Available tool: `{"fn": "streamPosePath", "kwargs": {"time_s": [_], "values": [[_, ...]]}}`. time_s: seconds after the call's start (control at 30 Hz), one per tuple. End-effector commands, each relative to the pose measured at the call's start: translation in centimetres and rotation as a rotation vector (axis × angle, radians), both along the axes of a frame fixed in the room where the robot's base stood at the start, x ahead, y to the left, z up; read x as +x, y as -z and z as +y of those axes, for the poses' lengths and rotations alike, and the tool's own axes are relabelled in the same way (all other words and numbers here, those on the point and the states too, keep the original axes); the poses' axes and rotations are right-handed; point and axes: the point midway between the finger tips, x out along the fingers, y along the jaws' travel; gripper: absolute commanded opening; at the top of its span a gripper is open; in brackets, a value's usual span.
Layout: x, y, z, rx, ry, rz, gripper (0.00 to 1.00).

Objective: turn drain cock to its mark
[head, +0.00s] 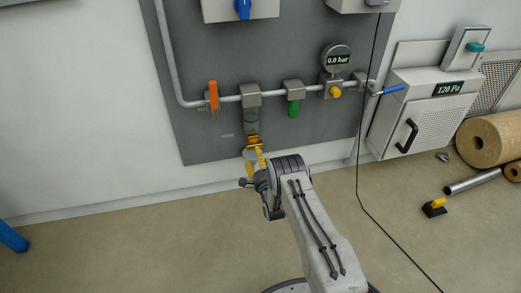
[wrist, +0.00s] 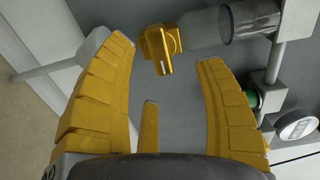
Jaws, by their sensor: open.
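The drain cock (head: 253,141) is a small yellow fitting under the grey filter bowl (head: 251,118) on the wall panel. In the wrist view the drain cock (wrist: 157,48) has a yellow handle with a short white line at its end, and the clear bowl (wrist: 205,27) extends to its right. My gripper (wrist: 165,57) is open, with yellow fingers spread on either side of the handle and apart from it. A shorter yellow finger shows between them. In the head view my gripper (head: 257,158) is just below the cock, partly overlapping it. The target mark cannot be made out.
A pipe carries an orange handle (head: 213,95), a green fitting (head: 293,108), a gauge reading 0.0 bar (head: 337,59) and a blue lever (head: 394,89). A cabinet (head: 424,112) stands right. A black cable (head: 361,190) hangs to the floor.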

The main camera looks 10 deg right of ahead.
Motion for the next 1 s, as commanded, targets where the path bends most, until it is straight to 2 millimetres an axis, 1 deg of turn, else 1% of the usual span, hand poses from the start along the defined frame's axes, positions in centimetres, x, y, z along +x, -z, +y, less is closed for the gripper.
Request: {"fn": "streamPosePath", "kwargs": {"time_s": [0.03, 0.17, 0.27, 0.5, 0.7, 0.83, 1.0], "values": [[-0.2, 0.6, 0.0, 0.011, 0.0, -0.01, 0.64], [0.1, 1.2, 0.0, 0.026, 0.0, -0.025, 0.64], [1.0, 1.3, 0.0, 0.028, 0.0, -0.029, 0.64], [4.1, 1.3, 0.0, 0.027, 0.0, -0.028, 0.64], [5.9, 1.2, 0.0, 0.026, 0.0, -0.027, 0.64], [6.5, 1.1, 0.0, 0.026, 0.0, -0.026, 0.64], [6.8, 1.0, 0.0, 0.026, 0.0, -0.023, 0.64]]}}
